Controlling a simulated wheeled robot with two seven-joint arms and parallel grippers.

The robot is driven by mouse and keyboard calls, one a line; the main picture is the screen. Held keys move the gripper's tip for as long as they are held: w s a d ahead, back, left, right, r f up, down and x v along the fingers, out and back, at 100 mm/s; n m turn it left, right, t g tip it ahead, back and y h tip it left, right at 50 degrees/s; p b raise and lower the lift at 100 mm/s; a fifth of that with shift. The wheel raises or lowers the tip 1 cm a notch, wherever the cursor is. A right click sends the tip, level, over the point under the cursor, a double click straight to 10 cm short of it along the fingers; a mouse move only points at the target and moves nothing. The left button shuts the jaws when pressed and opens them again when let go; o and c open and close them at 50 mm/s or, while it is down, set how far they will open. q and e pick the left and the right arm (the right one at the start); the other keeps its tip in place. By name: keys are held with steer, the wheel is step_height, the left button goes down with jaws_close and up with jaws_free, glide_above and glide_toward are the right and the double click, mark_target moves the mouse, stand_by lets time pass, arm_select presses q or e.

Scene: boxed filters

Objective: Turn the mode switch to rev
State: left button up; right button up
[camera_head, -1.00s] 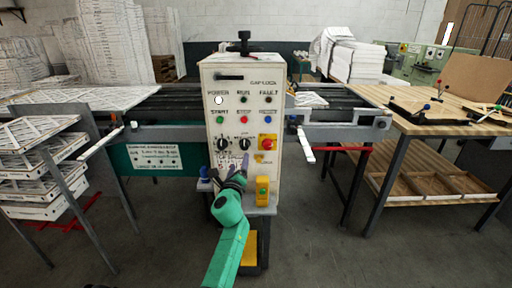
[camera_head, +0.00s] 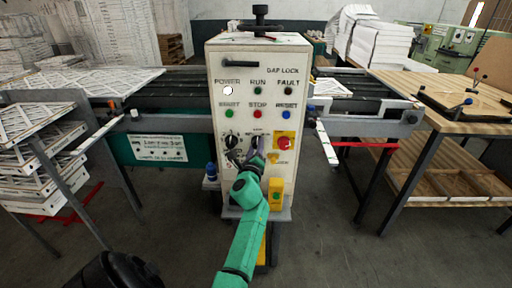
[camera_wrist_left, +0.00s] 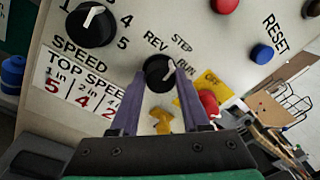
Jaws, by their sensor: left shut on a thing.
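The mode switch (camera_wrist_left: 158,72) is a round black knob with a pale pointer on the white control panel (camera_head: 217,118). REV, STEP and RUN are printed around it. In the left wrist view the pointer slants up and right, toward the STEP and RUN side; its exact setting is hard to tell. My left gripper (camera_wrist_left: 159,78) has its two purple fingers on either side of the knob and is shut on it. In the head view my left gripper (camera_head: 254,150) covers most of the switch. My right gripper is not in view.
The speed knob (camera_wrist_left: 91,25) is left of the switch. A red emergency button (camera_head: 285,143) and a yellow lock (camera_wrist_left: 163,120) are close by. A yellow box with a green button (camera_head: 276,195) stands below. The blue reset button (camera_wrist_left: 262,54) is farther right.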

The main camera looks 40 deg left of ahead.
arm_select(q)
steer(key=shift+r, duration=0.1)
jaws_close()
